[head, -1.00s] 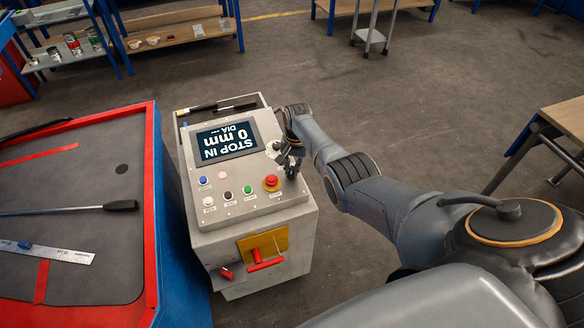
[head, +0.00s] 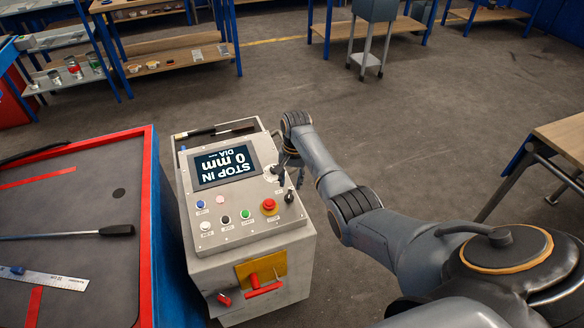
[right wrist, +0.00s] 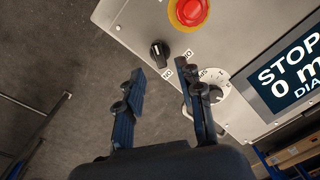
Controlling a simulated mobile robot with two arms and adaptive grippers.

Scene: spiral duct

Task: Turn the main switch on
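The control cabinet (head: 250,238) has a sloped panel with a black rotary knob (head: 290,196) at its right edge, beside a red mushroom button (head: 269,206) on a yellow ring. In the right wrist view the knob (right wrist: 160,53) lies just beyond the fingertips, with small labels beside it. My right gripper (right wrist: 163,88) is open and empty, apart from the knob; in the head view it is small and dark above the panel's right edge. A red handle (head: 264,289) and yellow plate sit on the cabinet front. My left gripper is out of view.
The panel also has a screen (head: 224,165), several small push buttons and a round dial (right wrist: 207,92) close to one finger. A red-edged blue table (head: 150,215) stands close on the left. A wooden-topped bench (head: 565,135) is at right. Open floor lies behind.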

